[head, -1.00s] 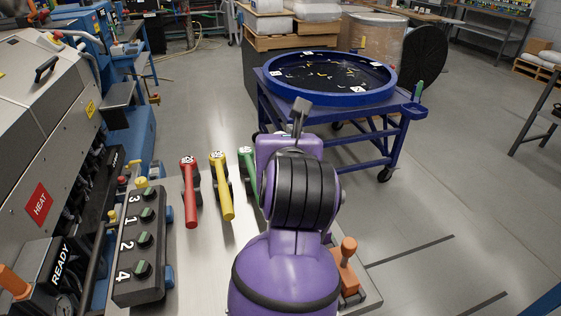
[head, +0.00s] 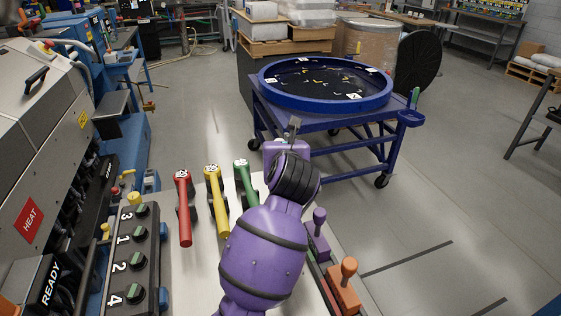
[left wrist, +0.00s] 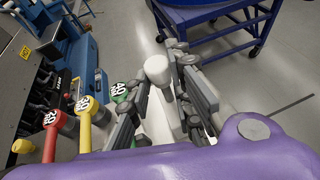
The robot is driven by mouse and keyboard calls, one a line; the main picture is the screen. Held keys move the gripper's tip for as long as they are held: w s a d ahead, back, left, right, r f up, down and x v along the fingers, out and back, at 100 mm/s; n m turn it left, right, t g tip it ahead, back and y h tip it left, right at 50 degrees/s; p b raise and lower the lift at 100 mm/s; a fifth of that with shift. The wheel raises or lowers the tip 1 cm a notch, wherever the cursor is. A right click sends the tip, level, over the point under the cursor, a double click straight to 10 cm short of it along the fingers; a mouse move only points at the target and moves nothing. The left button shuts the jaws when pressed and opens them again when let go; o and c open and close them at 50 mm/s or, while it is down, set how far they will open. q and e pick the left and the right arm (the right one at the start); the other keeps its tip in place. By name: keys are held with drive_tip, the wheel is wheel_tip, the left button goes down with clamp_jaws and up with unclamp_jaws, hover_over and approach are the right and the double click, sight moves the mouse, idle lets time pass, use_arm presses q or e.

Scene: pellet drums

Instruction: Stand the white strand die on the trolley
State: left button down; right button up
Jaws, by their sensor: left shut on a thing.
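The white strand die (left wrist: 158,70) shows in the left wrist view as a smooth white rounded cylinder end between the grey fingers of my left gripper (left wrist: 160,92). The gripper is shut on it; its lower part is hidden. In the head view my purple left arm hides most of the gripper, and only a grey finger part (head: 293,126) shows past the wrist. The blue wheeled trolley (head: 340,118), with a round blue-rimmed tray on top, stands beyond the gripper. Whether the die touches anything below cannot be told. My right gripper is not in view.
Red (head: 184,210), yellow (head: 217,200) and green (head: 246,185) numbered handles stand in a row left of my arm on a pale surface (head: 200,262). Purple (head: 318,235) and orange (head: 345,285) knobbed parts are on its right. A grey machine (head: 40,130) stands left.

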use_arm(q)
drive_tip(key=shift+w+d+f, duration=0.1)
drive_tip(key=shift+w+f, duration=0.7)
drive_tip(key=shift+w, duration=0.1)
drive_tip(key=shift+f, duration=1.4)
drive_tip(key=shift+f, duration=0.2)
drive_tip(key=c, duration=1.6)
unclamp_jaws()
drive_tip(key=shift+s+f, duration=0.1)
drive_tip(key=shift+f, duration=0.05)
drive_tip(key=shift+o, duration=0.2)
